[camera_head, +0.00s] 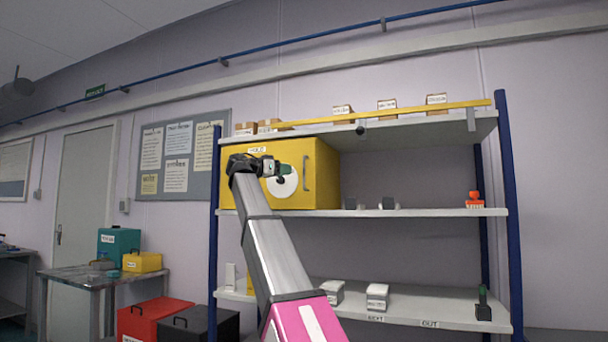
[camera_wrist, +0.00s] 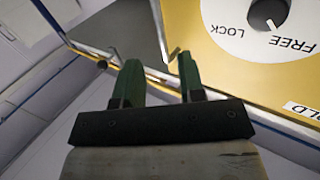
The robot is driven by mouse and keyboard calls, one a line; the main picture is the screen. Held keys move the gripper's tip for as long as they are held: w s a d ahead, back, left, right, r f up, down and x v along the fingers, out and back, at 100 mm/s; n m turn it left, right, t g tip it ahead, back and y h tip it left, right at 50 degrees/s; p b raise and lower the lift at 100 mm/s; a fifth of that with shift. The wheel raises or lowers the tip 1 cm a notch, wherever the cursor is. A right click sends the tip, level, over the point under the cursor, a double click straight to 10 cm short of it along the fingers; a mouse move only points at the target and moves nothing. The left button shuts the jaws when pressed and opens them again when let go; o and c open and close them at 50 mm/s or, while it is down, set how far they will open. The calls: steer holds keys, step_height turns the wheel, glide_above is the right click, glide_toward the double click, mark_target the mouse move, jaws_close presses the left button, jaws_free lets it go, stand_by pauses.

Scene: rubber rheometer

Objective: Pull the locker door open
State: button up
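The yellow locker (camera_head: 318,190) sits on the upper shelf with its door shut. A grey upright handle (camera_head: 307,173) is at the right of its front. A white dial (camera_head: 290,184) is partly hidden behind my gripper (camera_head: 283,171). In the wrist view the locker front (camera_wrist: 225,65) shows upside down at the right, with the dark dial knob (camera_wrist: 266,13) and the words FREE and LOCK. A thin pale bar (camera_wrist: 160,30), apparently the handle, lies just beyond my green fingertips. My gripper (camera_wrist: 157,72) is open and empty, its fingers apart, in front of the locker.
The shelf unit has blue posts (camera_head: 508,200). A yellow rail (camera_head: 400,113) and small boxes are on top. An orange stamp (camera_head: 475,200) stands right of the locker. Red (camera_head: 150,318) and black (camera_head: 205,325) cases lie low at left. The space before the locker front looks clear.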

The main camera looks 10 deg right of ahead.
mark_target(304, 185)
steer(key=x, duration=0.9)
steer(key=shift+w+d+f, duration=0.1)
steer(key=shift+d, duration=0.05)
jaws_close()
